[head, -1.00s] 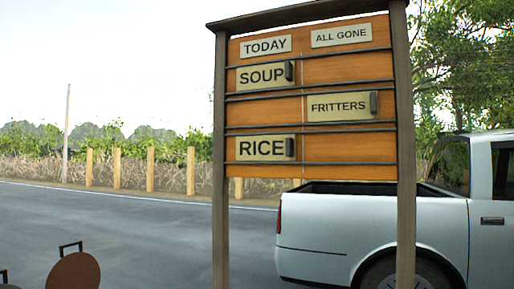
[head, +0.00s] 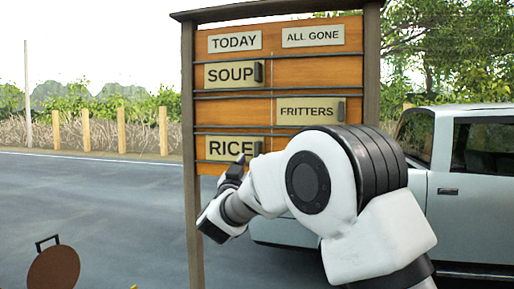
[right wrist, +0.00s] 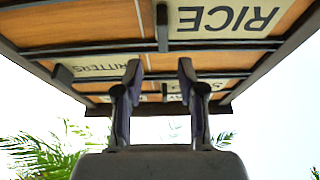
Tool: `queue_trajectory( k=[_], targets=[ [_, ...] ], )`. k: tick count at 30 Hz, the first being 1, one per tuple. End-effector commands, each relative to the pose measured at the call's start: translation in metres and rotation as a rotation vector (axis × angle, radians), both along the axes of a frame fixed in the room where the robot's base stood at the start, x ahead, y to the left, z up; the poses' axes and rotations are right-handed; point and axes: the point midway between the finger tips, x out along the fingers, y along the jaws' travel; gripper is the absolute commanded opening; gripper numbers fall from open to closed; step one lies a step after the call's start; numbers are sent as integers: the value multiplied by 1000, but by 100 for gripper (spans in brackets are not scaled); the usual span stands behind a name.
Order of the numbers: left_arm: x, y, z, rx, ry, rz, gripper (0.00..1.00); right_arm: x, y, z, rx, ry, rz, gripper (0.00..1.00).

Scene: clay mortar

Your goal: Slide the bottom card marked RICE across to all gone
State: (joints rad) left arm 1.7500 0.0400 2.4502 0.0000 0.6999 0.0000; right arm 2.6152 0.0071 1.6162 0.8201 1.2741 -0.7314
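The wooden menu board (head: 300,73) has a TODAY label (head: 235,41) on the left and an ALL GONE label (head: 312,37) on the right. The RICE card (head: 225,148) is in the bottom row, under TODAY, with a dark upright handle (head: 257,149) at its right end. My right gripper (head: 238,167) is just in front of and below this card. In the right wrist view, the RICE card (right wrist: 222,18) appears upside down at the top. My right gripper (right wrist: 158,70) is open and empty there, its fingers apart, with the card's handle (right wrist: 162,27) beyond them. My left gripper is out of view.
The SOUP card (head: 229,74) is under TODAY and the FRITTERS card (head: 306,111) under ALL GONE, in higher rows. The bottom row's right side is partly hidden by my right arm. Dark posts (head: 193,230) flank the board. A pickup truck (head: 440,190) stands behind it.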

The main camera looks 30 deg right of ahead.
Motion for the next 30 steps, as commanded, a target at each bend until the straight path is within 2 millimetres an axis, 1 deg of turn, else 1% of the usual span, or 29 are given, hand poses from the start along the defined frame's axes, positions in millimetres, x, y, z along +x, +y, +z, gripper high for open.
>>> queue_trajectory(
  k=[6,10,12,15,20,21,23,24,30],
  targets=[
    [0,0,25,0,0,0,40,23,-27,17,5,4,0,40],
    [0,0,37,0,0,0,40,37,-43,24,2,4,1,40],
    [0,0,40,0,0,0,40,42,-48,26,1,5,2,40],
    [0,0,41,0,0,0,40,45,-52,26,0,4,2,40],
    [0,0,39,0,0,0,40,45,-52,24,-1,5,3,40],
    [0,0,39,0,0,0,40,45,-52,24,-1,5,3,36],
    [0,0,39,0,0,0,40,45,-52,24,-1,5,3,15],
    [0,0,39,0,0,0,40,45,-52,24,-1,5,3,1],
    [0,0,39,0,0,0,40,45,-52,24,-1,5,3,0]
  ],
)
